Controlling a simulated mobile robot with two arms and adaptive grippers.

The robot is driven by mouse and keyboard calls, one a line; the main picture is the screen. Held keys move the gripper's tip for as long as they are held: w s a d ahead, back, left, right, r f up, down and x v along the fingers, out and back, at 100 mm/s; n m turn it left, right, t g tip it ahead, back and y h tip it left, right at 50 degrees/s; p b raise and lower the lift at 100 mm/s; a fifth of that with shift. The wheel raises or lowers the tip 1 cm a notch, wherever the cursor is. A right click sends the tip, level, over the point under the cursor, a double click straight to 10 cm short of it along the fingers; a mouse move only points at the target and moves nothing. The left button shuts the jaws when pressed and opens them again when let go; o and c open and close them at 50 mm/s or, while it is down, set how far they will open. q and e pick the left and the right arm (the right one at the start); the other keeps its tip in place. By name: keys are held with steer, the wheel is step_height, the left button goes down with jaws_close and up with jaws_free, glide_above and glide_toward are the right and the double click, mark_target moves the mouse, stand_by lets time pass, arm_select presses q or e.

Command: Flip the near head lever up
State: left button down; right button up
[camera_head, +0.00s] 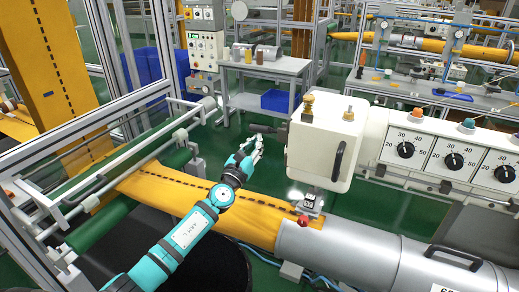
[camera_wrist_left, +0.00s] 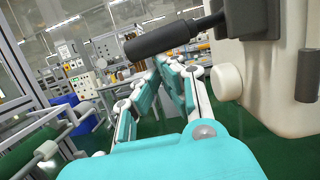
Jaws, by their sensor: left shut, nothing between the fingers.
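The white head box (camera_head: 323,150) stands at the centre right. A dark lever (camera_head: 265,129) sticks out nearly level from its left side. In the left wrist view the lever's black grip (camera_wrist_left: 162,40) crosses above my fingers, and its rod joins a dark block on the head. My left gripper (camera_head: 252,147) is shut and empty, just below and left of the lever in the head view. It also shows in the left wrist view (camera_wrist_left: 172,68), with its fingertips below the grip. I cannot tell whether they touch it. My right gripper is not in view.
An orange felt strip (camera_head: 170,192) runs under my left arm into a grey metal tube (camera_head: 350,255). A dial panel (camera_head: 450,155) is right of the head. A round white knob (camera_wrist_left: 227,82) sits close right of my fingers. A grey bench (camera_head: 268,68) stands behind.

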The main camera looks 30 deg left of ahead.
arm_select(q)
steer(key=r+m, duration=0.1)
steer(key=m, duration=0.1)
steer(key=a+r+m+h+p, duration=0.1)
steer(key=r+m, duration=0.1)
steer(key=r+m+h+p, duration=0.1)
steer(key=m, duration=0.2)
steer(key=shift+a+r, duration=0.15)
steer(key=shift+r, duration=0.25)
steer(key=shift+r+m+h+p, duration=0.3)
steer(key=shift+m+h+p, duration=0.1)
steer(key=shift+m, duration=0.3)
steer(key=shift+f+b, duration=0.25)
steer(key=shift+b, duration=0.1)
steer(key=b, duration=0.5)
glide_toward(251, 127)
step_height(251, 127, down, 2)
steer(key=shift+s+a+f, duration=0.1)
steer(key=shift+s+a, duration=0.45)
